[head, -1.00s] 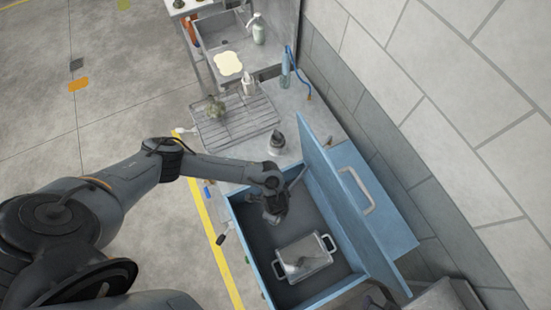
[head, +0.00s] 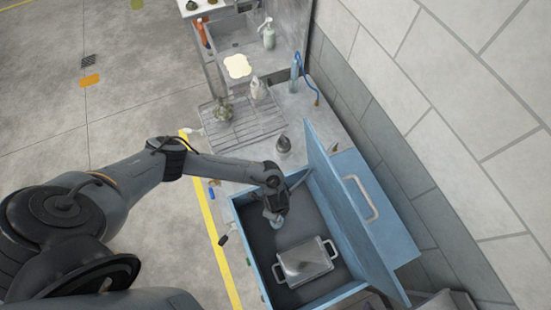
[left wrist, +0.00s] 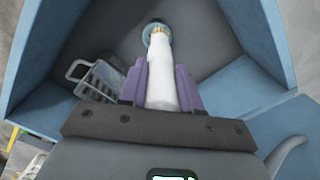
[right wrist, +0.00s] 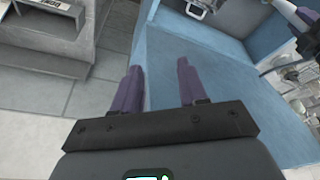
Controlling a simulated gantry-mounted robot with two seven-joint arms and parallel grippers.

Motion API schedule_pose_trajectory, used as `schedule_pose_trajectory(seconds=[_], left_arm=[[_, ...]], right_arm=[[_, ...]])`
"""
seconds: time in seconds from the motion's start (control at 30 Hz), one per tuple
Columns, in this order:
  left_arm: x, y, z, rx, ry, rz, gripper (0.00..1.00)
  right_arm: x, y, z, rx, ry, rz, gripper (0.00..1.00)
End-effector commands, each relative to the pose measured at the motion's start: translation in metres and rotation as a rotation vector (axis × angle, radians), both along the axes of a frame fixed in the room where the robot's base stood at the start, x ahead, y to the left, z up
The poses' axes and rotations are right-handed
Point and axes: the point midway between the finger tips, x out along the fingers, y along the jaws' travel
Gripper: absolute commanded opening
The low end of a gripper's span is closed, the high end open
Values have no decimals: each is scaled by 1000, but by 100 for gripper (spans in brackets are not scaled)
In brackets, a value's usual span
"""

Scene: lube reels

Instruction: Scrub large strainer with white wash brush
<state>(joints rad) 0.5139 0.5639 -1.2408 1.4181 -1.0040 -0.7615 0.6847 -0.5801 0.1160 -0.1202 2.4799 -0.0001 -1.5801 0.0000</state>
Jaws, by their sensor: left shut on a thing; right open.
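The large strainer (head: 306,262), a grey rectangular pan with a handle at each end, lies on the floor of an open blue basin; its side and handle show in the left wrist view (left wrist: 98,80). My left gripper (head: 272,208) is inside the basin, above and to the left of the strainer. It is shut on the white wash brush, whose white handle (left wrist: 162,75) points away between the purple fingers. The bluish brush head (head: 275,222) appears apart from the strainer. My right gripper (right wrist: 158,88) is open and empty near the basin's blue wall.
A raised blue lid (head: 340,205) with a handle stands along the basin's right side. Beyond the basin are a dark-topped bottle (head: 283,145), a wire rack (head: 240,125), a blue-hosed bottle (head: 295,72) and a sink with a spray bottle (head: 267,35). Basin floor beside the strainer is clear.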

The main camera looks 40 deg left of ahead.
Motion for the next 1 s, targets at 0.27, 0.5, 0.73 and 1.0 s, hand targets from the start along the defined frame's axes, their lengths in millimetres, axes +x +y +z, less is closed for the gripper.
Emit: schedule_pose_trajectory(seconds=[0.27,0.5,0.73,1.0], left_arm=[[-9,-16,1,-7,4,-3,0],[-8,-15,1,-8,2,-2,0],[0,-4,3,-6,2,-1,0],[9,11,4,-7,1,-2,0]], right_arm=[[0,-2,7,-8,0,6,43],[0,-2,7,-9,0,6,43],[0,-2,10,-7,0,4,43],[0,0,11,0,0,0,43]])
